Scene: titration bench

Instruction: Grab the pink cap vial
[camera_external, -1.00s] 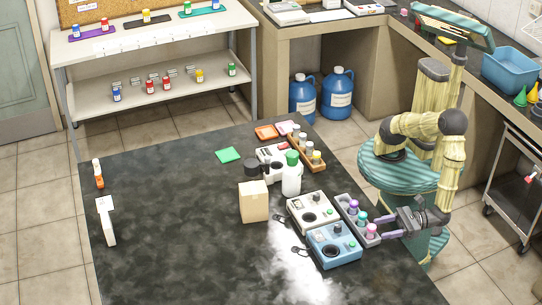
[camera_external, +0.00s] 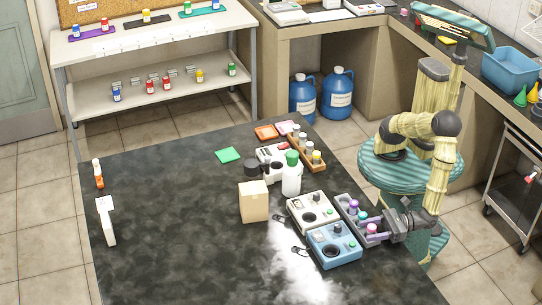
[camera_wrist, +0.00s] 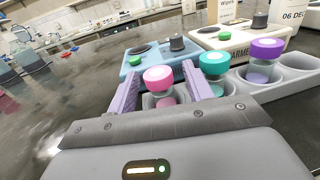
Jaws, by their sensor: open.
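The pink cap vial (camera_external: 371,229) stands upright in the front slot of a grey rack (camera_external: 357,241) at the table's right edge. In the wrist view the pink cap vial (camera_wrist: 158,80) sits between the two purple fingers of my gripper (camera_wrist: 160,92), which are open, one on each side of it. Gaps seem to remain beside the cap. In the external view my gripper (camera_external: 374,233) reaches in from the right, low at the vial. The vial's lower part is hidden in its slot.
A teal cap vial (camera_wrist: 212,66) and a purple cap vial (camera_wrist: 264,55) share the rack, the teal one close beside my right finger. A blue device (camera_external: 334,246) and a white device (camera_external: 312,212) stand left of the rack. A white bottle with green cap (camera_external: 291,178) stands farther back.

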